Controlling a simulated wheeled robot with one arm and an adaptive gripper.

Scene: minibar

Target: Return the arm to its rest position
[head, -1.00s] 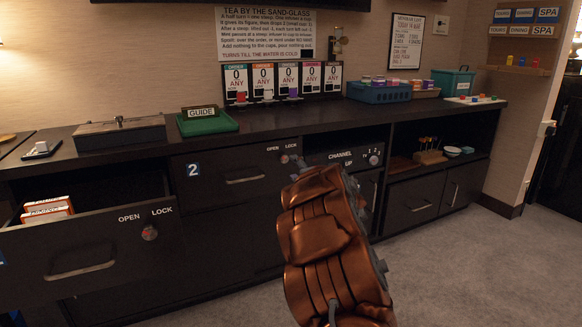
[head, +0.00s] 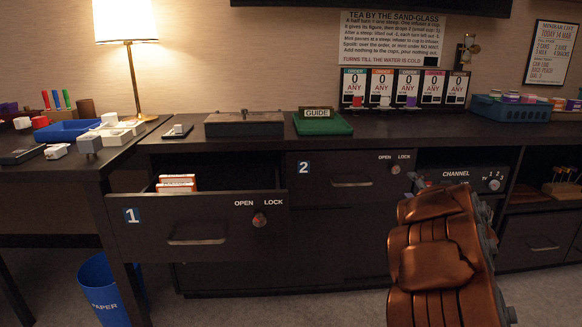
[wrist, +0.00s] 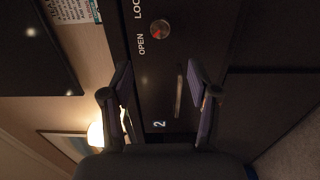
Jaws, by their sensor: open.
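My copper-coloured arm (head: 436,262) rises from the bottom right of the head view, in front of the black cabinet. It largely hides my gripper in that view. In the wrist view my gripper (wrist: 168,85) shows two dark fingers spread wide apart, with nothing between them. Beyond the fingers is the closed front of drawer 2 (wrist: 178,97), with its handle, a lock knob (wrist: 159,29) and the word OPEN, all turned sideways. The fingers appear clear of the drawer front.
Drawer 1 (head: 150,236) stands pulled out at left, with orange-and-white boxes (head: 176,183) inside. The counter above holds a green tray (head: 322,125), a grey case (head: 244,124) and a blue crate (head: 510,112). A side desk with a lamp (head: 128,22) and a blue paper bin (head: 103,290) stand at left.

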